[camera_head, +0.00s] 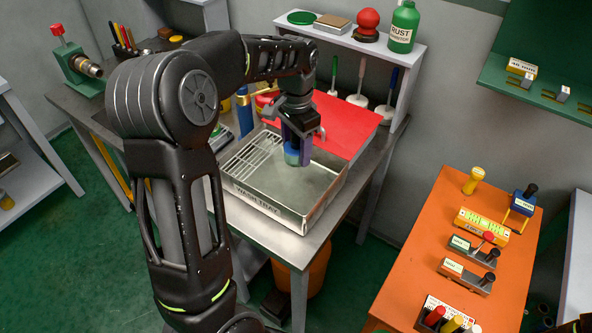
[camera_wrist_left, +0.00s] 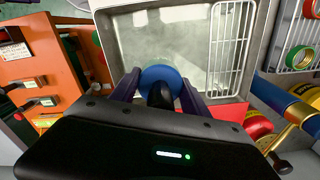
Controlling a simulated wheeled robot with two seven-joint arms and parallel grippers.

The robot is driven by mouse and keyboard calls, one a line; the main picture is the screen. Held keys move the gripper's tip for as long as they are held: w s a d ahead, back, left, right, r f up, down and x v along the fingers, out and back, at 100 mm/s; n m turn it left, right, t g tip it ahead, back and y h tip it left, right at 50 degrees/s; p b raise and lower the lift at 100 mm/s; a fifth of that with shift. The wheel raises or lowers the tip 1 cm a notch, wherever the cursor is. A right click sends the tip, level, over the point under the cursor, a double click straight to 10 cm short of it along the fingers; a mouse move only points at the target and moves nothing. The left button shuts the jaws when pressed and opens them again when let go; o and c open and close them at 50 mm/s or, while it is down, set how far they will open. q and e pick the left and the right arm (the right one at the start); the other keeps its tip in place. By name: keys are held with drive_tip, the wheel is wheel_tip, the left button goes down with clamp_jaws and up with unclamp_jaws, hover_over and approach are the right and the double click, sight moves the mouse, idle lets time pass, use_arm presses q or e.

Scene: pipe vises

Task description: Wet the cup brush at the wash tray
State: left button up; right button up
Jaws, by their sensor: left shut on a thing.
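My left gripper (camera_head: 297,139) reaches down over the wash tray (camera_head: 262,202), a metal basin with a wire rack (camera_head: 252,158) at its left side. It is shut on the cup brush (camera_head: 293,156), which shows as a small blue and teal end below the fingers. In the left wrist view the brush shows as a round blue disc (camera_wrist_left: 161,76) with a dark handle between the two fingers (camera_wrist_left: 161,88). The brush is over the tray's inside; whether it touches the water or tray floor I cannot tell. My right gripper is not in view.
A red sheet (camera_head: 345,120) lies behind the tray. A shelf (camera_head: 340,38) with a green bottle (camera_head: 403,27) and a red knob (camera_head: 367,22) stands above it. A blue cylinder with a brass part (camera_head: 243,110) stands left of the tray. An orange table (camera_head: 410,270) is at the right.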

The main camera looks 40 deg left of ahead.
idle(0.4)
use_arm(q)
drive_tip(key=shift+r+p, duration=1.65)
drive_tip(key=shift+r, duration=0.4)
